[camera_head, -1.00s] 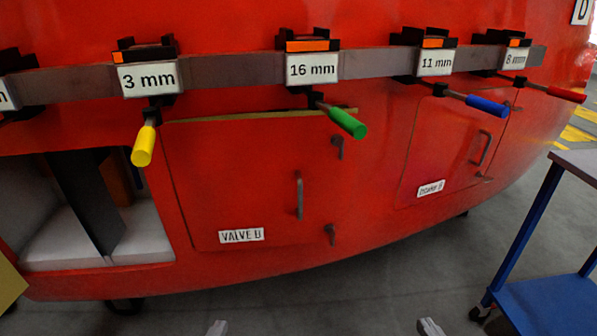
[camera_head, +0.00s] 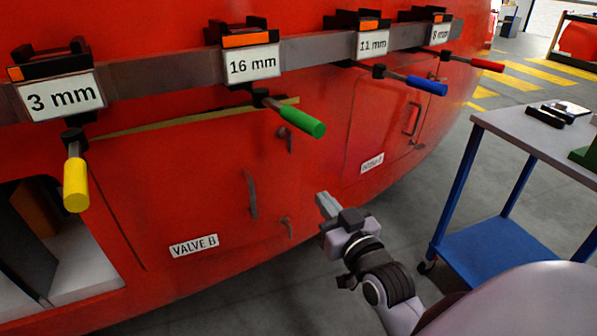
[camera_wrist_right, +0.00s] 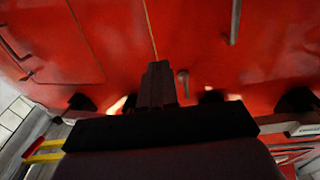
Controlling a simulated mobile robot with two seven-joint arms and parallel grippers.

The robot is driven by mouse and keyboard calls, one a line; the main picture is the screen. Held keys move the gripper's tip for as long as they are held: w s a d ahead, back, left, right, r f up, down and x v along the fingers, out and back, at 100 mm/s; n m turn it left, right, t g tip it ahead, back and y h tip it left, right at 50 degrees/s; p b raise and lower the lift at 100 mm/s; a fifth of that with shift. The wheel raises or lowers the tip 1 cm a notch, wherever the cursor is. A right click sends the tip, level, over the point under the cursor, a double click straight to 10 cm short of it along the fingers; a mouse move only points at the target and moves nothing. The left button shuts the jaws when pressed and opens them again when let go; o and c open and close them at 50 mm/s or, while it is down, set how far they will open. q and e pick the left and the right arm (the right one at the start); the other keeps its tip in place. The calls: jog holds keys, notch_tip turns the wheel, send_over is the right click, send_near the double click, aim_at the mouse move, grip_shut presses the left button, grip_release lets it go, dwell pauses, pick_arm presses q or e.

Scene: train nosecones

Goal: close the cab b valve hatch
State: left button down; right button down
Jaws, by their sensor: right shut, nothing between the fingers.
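The cab B valve hatch (camera_head: 170,190) is a red panel with a "VALVE B" label in the head view. A yellowish edge shows along its top; I cannot tell how far it stands out from the body. Its grey bar handle (camera_head: 252,195) is near its right side, with small latches (camera_head: 287,228) by that side. My right gripper (camera_head: 322,203) is shut and empty, to the right of the hatch and apart from the handle. In the right wrist view its closed fingers (camera_wrist_right: 157,84) point at red bodywork, with a latch (camera_wrist_right: 183,82) beside them. My left gripper is out of view.
A rail above carries clamps with yellow (camera_head: 76,185), green (camera_head: 302,122), blue (camera_head: 427,86) and red handles jutting out. Another red hatch (camera_head: 385,130) lies to the right. A blue-framed trolley (camera_head: 505,250) stands at the right. An open compartment (camera_head: 70,270) is at lower left.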

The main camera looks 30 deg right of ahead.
aim_at(296, 165)
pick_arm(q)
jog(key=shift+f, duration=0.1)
pick_arm(e)
jog(key=w, duration=0.3)
jog(key=w+d, duration=0.1)
jog(key=w, duration=0.3)
jog(key=w+d, duration=0.1)
jog(key=w, duration=0.3)
jog(key=shift+r, duration=0.15)
